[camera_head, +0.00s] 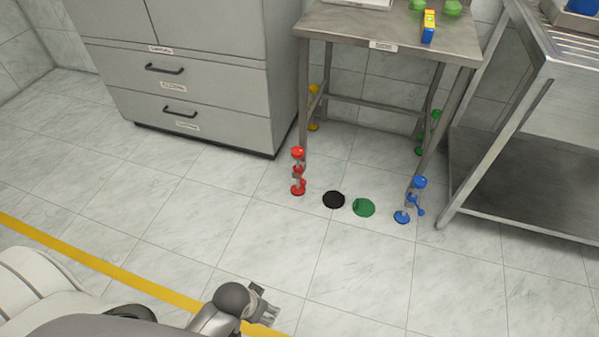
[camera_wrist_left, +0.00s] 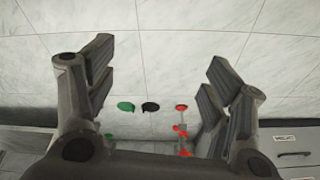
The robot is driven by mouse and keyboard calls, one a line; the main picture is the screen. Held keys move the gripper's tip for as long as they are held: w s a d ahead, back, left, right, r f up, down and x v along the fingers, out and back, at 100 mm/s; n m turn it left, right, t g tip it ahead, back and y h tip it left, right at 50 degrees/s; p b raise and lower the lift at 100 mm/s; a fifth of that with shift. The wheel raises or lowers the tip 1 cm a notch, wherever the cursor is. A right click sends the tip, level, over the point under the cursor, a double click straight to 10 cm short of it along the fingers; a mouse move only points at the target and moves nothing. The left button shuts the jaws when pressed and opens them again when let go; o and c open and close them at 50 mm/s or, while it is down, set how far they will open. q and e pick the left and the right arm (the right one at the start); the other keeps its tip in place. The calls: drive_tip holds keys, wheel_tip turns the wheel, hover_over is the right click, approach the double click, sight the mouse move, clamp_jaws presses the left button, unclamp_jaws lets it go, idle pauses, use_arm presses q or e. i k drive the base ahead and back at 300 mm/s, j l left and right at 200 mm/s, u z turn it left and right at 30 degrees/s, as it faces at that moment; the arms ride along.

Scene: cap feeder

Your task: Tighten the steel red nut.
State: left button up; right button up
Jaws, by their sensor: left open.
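The table's front-left leg ends in a red foot assembly (camera_head: 298,190). A red nut-like part (camera_head: 297,170) sits midway on it, below a red top piece; which red part is the steel nut is too small to tell. In the left wrist view the red foot disc (camera_wrist_left: 181,107) and a red middle part (camera_wrist_left: 180,128) show between the fingers, nearer the right finger. My left gripper (camera_head: 262,303) is low at the bottom of the head view, apart from the red foot. In the left wrist view my left gripper (camera_wrist_left: 158,65) is open and empty. My right gripper is not in view.
A black disc (camera_head: 334,200) and a green disc (camera_head: 364,208) lie on the floor between the red foot and the blue foot (camera_head: 402,217). A grey cabinet (camera_head: 200,100) stands left of the metal table (camera_head: 345,23). A metal rack (camera_head: 530,190) stands right. Floor in front is clear.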

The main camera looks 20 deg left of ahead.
sight(302, 182)
drive_tip(key=i+j, duration=0.2)
drive_tip(key=i, duration=0.55)
drive_tip(key=i+j+u, duration=0.15)
drive_tip(key=i, duration=0.65)
